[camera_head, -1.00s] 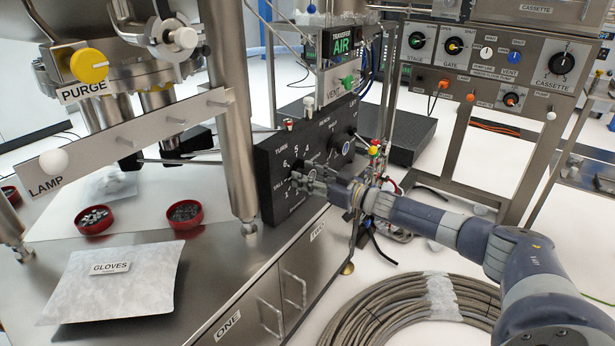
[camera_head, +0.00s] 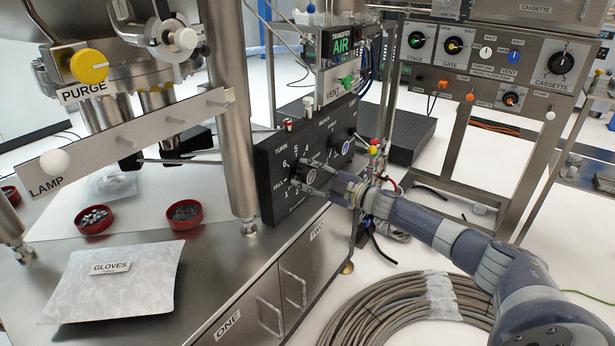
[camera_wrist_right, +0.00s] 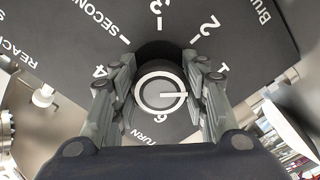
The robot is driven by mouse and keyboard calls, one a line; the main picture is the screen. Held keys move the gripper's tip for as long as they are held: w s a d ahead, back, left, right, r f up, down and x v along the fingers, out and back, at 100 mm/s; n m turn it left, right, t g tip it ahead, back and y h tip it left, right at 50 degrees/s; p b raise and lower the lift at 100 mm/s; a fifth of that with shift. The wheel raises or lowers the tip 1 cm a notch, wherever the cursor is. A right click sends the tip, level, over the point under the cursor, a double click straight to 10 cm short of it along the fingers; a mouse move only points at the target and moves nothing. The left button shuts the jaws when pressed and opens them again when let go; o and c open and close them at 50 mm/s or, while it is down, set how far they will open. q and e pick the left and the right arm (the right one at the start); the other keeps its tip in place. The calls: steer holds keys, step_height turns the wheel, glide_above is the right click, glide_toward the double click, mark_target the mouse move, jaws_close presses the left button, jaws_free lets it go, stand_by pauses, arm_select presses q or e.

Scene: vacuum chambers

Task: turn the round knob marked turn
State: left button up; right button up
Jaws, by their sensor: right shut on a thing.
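The round knob marked TURN (camera_wrist_right: 160,92) is on the front of a black control box (camera_head: 264,180), ringed by white numbers. The fingers also show in the right wrist view (camera_wrist_right: 161,72). In the head view the fingers cover part of the knob. My left gripper is not in view.
A second dark knob (camera_head: 345,147) is further right on the same box. A thick steel post (camera_head: 232,130) stands just left of the box. Cables and coloured fittings (camera_head: 374,150) are close to my right wrist. A coiled hose (camera_head: 400,310) lies on the floor below my arm.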

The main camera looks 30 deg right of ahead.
steer(key=n, duration=0.3)
steer(key=shift+n+b, duration=0.75)
steer(key=shift+n, duration=0.75)
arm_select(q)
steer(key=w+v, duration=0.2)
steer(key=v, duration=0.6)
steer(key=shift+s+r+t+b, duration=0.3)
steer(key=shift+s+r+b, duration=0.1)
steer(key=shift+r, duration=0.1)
arm_select(e)
steer(key=shift+r+n, duration=0.1)
steer(key=shift+n, duration=1)
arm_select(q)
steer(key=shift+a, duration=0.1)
arm_select(e)
steer(key=shift+d, duration=0.1)
steer(key=o, duration=1.1)
steer(key=shift+s+d, duration=0.2)
steer(key=shift+s, duration=0.2)
steer(key=shift+v, duration=5.5)
